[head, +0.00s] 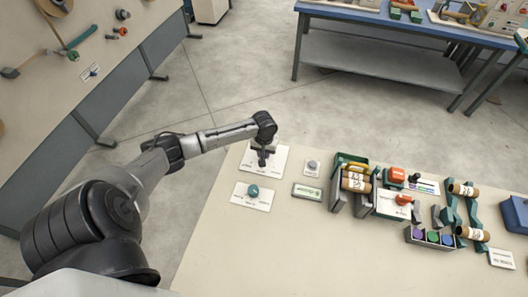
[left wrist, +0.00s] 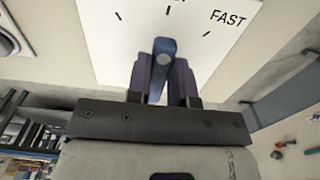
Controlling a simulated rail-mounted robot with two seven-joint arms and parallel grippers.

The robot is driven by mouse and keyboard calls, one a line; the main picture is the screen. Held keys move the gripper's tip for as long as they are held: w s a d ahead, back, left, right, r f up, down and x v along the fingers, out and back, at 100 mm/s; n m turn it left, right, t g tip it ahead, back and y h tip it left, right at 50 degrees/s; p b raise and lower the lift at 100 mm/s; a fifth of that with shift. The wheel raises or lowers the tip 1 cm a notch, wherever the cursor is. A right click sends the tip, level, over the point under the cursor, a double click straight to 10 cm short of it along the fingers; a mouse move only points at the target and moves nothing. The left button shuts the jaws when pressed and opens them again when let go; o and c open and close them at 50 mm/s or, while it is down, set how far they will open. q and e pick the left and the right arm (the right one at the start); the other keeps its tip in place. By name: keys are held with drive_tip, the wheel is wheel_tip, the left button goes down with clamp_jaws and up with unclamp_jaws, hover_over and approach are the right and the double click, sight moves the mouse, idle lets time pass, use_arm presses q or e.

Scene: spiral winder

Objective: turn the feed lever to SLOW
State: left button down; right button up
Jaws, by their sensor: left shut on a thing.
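The feed lever (left wrist: 160,72) is a blue bar with a pale round spot, in the left wrist view. It stands in front of a white dial plate (left wrist: 115,40) with several black tick marks. FAST is readable at the plate's right, another label is cut off at the top edge, and SLOW is not visible. My left gripper (left wrist: 162,78) is shut on the lever, one dark finger on each side. In the head view my left gripper (head: 263,157) is over the white plate (head: 282,156) at the table's far left corner and hides the lever. My right gripper is not in view.
On the table (head: 300,250), a teal knob (head: 253,190) on a white plate is just in front, with a grey round button (head: 312,167) and a green-edged label block (head: 306,192) to the right. Racks with brown rolls (head: 356,182) stand farther right. The front table area is clear.

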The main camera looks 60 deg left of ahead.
use_arm(q)
drive_tip(key=n+p, duration=0.1)
drive_tip(key=p, duration=0.1)
drive_tip(key=w+n+p, duration=0.1)
drive_tip(key=n+p, duration=0.1)
drive_tip(key=p, duration=0.1)
drive_tip(key=d+n+p, duration=0.1)
drive_tip(key=p, duration=0.2)
drive_tip(key=shift+w+r, duration=0.25)
drive_tip(key=shift+w+d+f+n+p, duration=0.1)
drive_tip(key=shift+w+n+p, duration=0.15)
drive_tip(key=shift+n+p, duration=0.4)
drive_tip(key=shift+w+f+n+p, duration=0.1)
drive_tip(key=shift+w+n+p, duration=0.1)
drive_tip(key=shift+n+p, duration=0.45)
drive_tip(key=shift+f, duration=0.1)
drive_tip(key=c, duration=1)
unclamp_jaws()
